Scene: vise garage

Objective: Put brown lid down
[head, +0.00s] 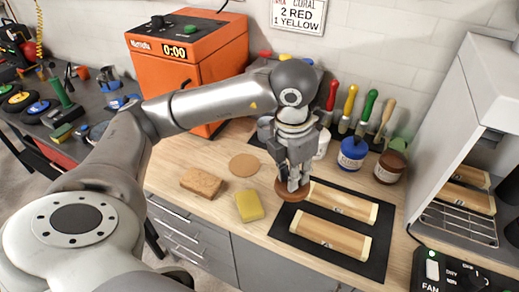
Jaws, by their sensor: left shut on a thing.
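My left gripper (296,184) points down at the middle of the wooden counter and is shut on the brown lid (283,192). The lid is a round reddish-brown disc, partly hidden by the fingers. It is at the left edge of the black mat, beside the wooden blocks. I cannot tell whether it touches the surface. A jar with brown contents (389,168) stands to the right behind the mat. My right gripper is not in view.
The black mat (376,258) bears two wooden blocks (342,202). A tan disc (243,165), a brown sponge (200,182) and a yellow sponge (249,205) lie left. A blue jar (352,153) and paint brushes stand behind. An orange machine (190,65) is back left; a grey cabinet (460,125) is right.

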